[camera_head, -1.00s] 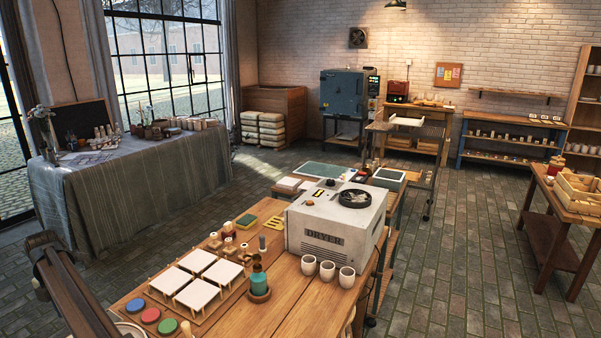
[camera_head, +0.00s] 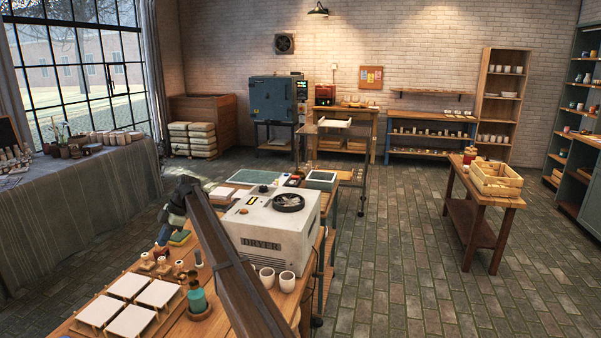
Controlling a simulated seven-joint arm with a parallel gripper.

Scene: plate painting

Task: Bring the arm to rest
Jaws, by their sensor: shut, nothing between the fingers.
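My arm reaches up from the bottom edge, across the wooden work table (camera_head: 238,318), and bends down at its far end. My gripper (camera_head: 161,251) hangs at that end, small in the picture, shut and empty. My forearm hides part of the table and the left side of the white dryer (camera_head: 275,228).
White cups (camera_head: 286,281) stand before the dryer. A cloth-covered table (camera_head: 80,210) is at the left.

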